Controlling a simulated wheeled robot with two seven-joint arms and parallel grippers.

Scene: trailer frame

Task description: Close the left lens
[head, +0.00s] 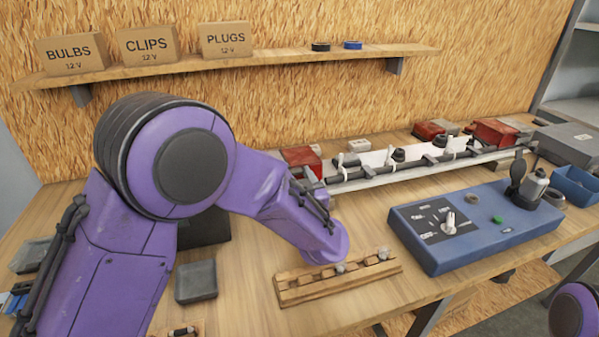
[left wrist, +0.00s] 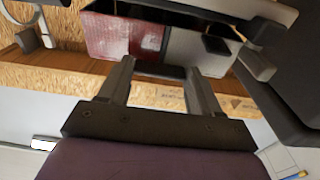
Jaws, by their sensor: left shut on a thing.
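The left lens (head: 302,157) is a red block with a grey part at the left end of the trailer frame (head: 400,168). My left arm partly covers it in the head view. In the left wrist view, the red lens (left wrist: 125,36) lies just beyond my left gripper (left wrist: 160,72), beside a pale grey block (left wrist: 198,52). The fingers are a little apart, with a dark edge between their tips; the gripper is shut on what appears to be the lens's edge. The exact contact is hard to see. My right gripper is out of view.
A blue control box (head: 475,222) stands right of centre. A wooden rack (head: 300,291) with small bulbs lies in front, beside a grey tray (head: 196,281). More red lamp parts (head: 495,132) sit at the frame's far right. A shelf (head: 290,57) with boxes hangs behind.

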